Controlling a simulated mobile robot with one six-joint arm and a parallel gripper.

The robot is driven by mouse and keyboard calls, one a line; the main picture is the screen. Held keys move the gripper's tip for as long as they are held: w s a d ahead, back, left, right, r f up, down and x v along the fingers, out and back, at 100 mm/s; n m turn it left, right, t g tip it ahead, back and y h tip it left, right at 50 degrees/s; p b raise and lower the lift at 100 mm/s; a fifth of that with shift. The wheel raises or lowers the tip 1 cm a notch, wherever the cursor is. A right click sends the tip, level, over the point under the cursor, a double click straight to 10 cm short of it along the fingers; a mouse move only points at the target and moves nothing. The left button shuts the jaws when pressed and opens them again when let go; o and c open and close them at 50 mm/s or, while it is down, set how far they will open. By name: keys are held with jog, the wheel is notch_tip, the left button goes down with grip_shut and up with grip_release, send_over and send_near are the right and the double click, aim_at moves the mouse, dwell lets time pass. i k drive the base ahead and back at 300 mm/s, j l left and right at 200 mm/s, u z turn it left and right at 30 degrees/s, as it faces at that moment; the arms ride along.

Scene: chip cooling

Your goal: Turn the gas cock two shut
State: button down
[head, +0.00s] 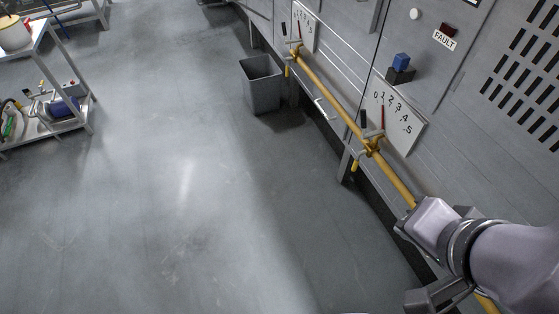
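A yellow gas pipe (335,98) runs low along the grey cabinet front, from upper middle to lower right. A near gas cock (372,143) sits on it, with a yellow-tipped lever (355,164) hanging down, beside a white scale plate (402,118) with a red pointer. A far cock (295,52) has a similar yellow-tipped lever and scale. I cannot read which one is number two. My arm enters at lower right, and my gripper (422,262) is over the pipe's near end, apart from both cocks. Its fingers are not clear enough to tell open or shut.
A grey bin (262,84) stands on the floor near the far cock. A blue knob (401,61) and a FAULT label (444,40) are on the cabinet. A loaded trolley (50,110) stands at left. The middle floor is clear.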

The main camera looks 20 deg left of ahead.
aim_at(355, 167)
jog(key=u, duration=0.25)
jog(key=i+j, duration=0.4)
jog(key=i, duration=0.15)
jog(key=i+j+z, duration=0.1)
jog(key=i+j, duration=0.3)
jog(key=i, duration=0.1)
